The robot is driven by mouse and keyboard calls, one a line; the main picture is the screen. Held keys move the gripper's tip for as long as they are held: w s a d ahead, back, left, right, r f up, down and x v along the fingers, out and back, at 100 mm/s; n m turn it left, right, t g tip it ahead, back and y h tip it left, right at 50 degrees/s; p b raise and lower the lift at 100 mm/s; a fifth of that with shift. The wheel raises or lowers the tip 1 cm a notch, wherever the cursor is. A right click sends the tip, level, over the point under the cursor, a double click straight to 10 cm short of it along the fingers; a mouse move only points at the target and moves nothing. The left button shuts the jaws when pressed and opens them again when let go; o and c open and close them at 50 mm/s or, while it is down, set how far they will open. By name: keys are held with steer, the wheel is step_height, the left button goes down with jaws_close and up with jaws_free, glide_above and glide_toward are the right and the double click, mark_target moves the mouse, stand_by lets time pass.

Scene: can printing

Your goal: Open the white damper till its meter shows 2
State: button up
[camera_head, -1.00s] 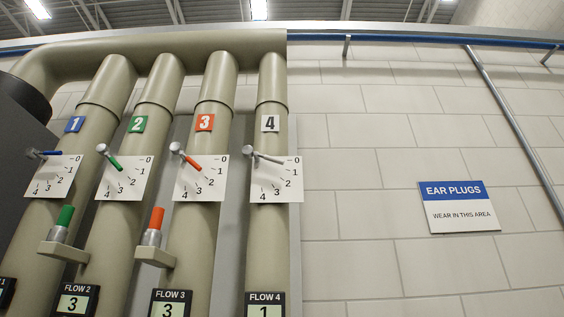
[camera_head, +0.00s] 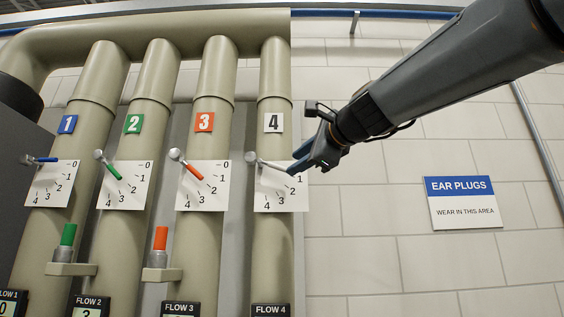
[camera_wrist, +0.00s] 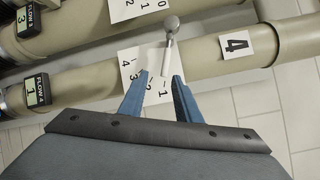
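The white damper lever (camera_head: 272,163) sits on pipe 4, over a white dial plate (camera_head: 270,198) marked 0 to 4. It points right and slightly down, near the 1 mark. In the wrist view the lever (camera_wrist: 167,55) hangs from a round grey pivot, its free end close to my fingertips. My gripper (camera_head: 299,166) reaches in from the right. Its blue fingers (camera_wrist: 161,80) are open and apart, and whether they touch the lever is unclear. The Flow 4 meter (camera_wrist: 38,91) reads 1 in the wrist view; in the head view its display is cut off.
Left of it, pipes 3, 2 and 1 carry the orange lever (camera_head: 193,172), the green lever (camera_head: 113,171) and the blue lever (camera_head: 46,160). Green and orange handles (camera_head: 160,238) stand on brackets lower down. An ear plugs sign (camera_head: 462,203) hangs on the wall right.

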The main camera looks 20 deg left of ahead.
mark_target(280, 167)
steer(key=p+x, duration=0.1)
steer(key=x, duration=0.1)
steer(key=r+p+x, duration=0.1)
steer(key=x, duration=0.2)
steer(key=p+x, duration=0.1)
steer(key=x, duration=0.1)
steer(key=shift+a+r, duration=0.15)
steer(key=shift+a, duration=0.25)
jaws_close()
